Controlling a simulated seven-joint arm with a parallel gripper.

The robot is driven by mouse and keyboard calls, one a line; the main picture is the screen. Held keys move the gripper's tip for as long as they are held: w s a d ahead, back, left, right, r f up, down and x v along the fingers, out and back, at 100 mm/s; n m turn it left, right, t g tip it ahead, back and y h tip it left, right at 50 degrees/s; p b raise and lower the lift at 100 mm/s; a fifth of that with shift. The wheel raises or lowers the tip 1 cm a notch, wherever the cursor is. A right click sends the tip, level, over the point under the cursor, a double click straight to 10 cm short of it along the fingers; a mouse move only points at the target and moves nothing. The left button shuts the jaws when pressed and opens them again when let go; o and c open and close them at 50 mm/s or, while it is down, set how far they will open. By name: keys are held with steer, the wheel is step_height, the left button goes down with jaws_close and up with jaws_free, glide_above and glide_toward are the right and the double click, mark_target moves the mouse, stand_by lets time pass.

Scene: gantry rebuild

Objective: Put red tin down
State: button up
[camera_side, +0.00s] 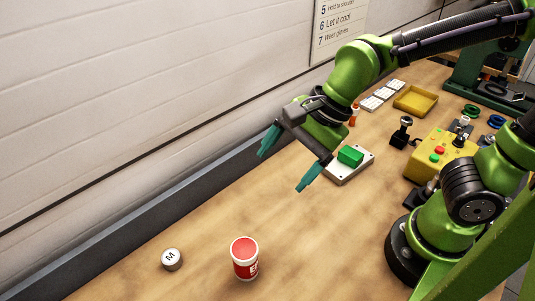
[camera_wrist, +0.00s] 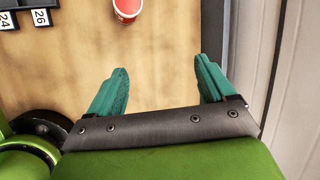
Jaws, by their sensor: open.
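The red tin (camera_side: 245,262) stands upright on the wooden bench near the front of the side view, with a red top, a pale rim and white lettering. Part of it also shows at the top edge of the wrist view (camera_wrist: 127,8). My gripper (camera_side: 283,171) is open, with its teal fingers spread wide and nothing between them. It hangs above the bench, well apart from the tin and farther back. In the wrist view, the fingers (camera_wrist: 161,68) have bare bench between them.
A round piece marked M (camera_side: 171,259) lies left of the tin. A green block on a pale plate (camera_side: 346,175) is right of my gripper. A yellow control box (camera_side: 440,153) and a yellow tray (camera_side: 416,100) stand farther right. A grey ledge (camera_side: 150,228) runs along the wall.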

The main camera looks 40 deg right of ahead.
steer(key=s+d+r+n+t+h, duration=0.1)
steer(key=d+r+n, duration=0.1)
steer(key=d+n, duration=0.4)
steer(key=s+d+r+n+t+h, duration=0.1)
steer(key=d+r+n+t, duration=0.1)
steer(key=d+n, duration=0.4)
steer(key=shift+s+d+r+t, duration=0.3)
steer(key=shift+s+d+r, duration=0.05)
steer(key=shift+d+r, duration=0.25)
steer(key=shift+o, duration=0.3)
